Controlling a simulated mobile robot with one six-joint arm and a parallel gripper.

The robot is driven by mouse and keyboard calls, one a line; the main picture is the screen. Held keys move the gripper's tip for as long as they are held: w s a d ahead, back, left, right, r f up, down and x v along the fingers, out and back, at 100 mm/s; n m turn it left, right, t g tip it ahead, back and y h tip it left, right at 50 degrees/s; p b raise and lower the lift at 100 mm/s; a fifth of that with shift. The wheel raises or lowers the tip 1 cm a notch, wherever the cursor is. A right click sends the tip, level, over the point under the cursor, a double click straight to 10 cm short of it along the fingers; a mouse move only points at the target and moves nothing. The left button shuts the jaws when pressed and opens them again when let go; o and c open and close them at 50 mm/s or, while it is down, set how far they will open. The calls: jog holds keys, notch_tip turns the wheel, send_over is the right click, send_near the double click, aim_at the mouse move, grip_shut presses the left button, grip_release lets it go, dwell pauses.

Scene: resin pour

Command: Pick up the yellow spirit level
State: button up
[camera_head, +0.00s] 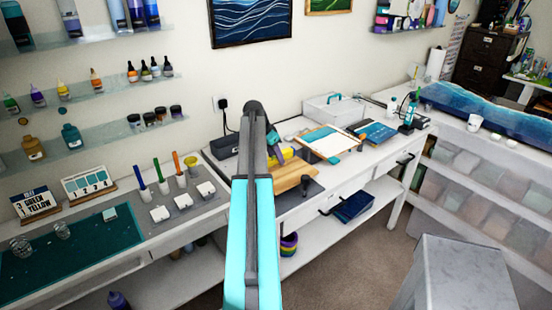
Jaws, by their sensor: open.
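A small yellow thing (286,154) shows on the white bench just right of my raised arm, behind a wooden board (292,175). It may be the yellow spirit level, but my arm hides part of it and its full shape cannot be made out. My arm rises through the middle of the view and bends at the top, above the bench. My gripper is not visible; the arm links hide the space behind them.
A framed panel (327,141), a blue book (376,132) and a white case (334,107) crowd the bench to the right. Pens, white blocks and a teal mat (75,248) lie left. A grey stand (466,275) is at lower right. Open floor (365,262) lies between.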

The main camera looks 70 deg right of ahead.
dwell(0.3)
grip_shut()
jog(key=shift+r, duration=0.15)
jog(key=shift+r+b, duration=1.65)
jog(key=shift+r, duration=3.25)
